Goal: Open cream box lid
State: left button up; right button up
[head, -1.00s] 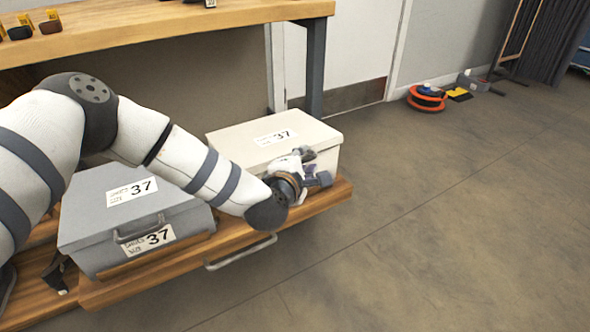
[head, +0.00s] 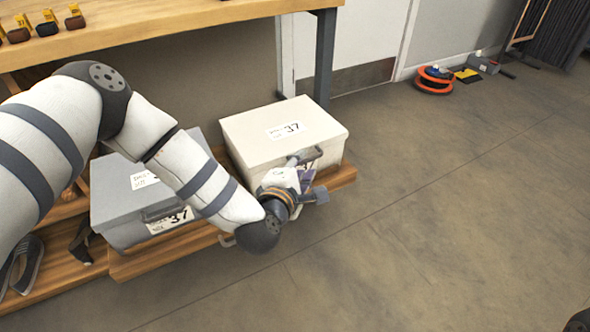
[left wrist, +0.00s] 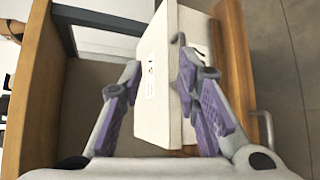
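The cream box (head: 262,158) stands on the low wooden shelf with its lid (head: 250,122) shut. The lid carries a white label reading 37, and a grey handle (head: 308,157) shows at its front. My left gripper (head: 308,183) is just in front of the box, partly hiding its front and lower label. In the left wrist view the gripper (left wrist: 158,80) is open, its purple-padded fingers spread wide. The cream box (left wrist: 160,118) shows between them, and the right finger overlaps its front side. I cannot tell whether any finger touches it.
A grey box (head: 118,190) labelled 37 sits left of the cream box, partly behind my left arm. A wooden bench (head: 160,32) overhangs the shelf (head: 200,240). An orange reel (head: 433,82) lies on the far floor.

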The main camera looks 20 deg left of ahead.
pick_arm(q)
jog(key=p+v, duration=0.2)
jog(key=v, duration=0.1)
jog(key=shift+s+d, duration=0.1)
jog(key=shift+s, duration=0.3)
dwell(0.4)
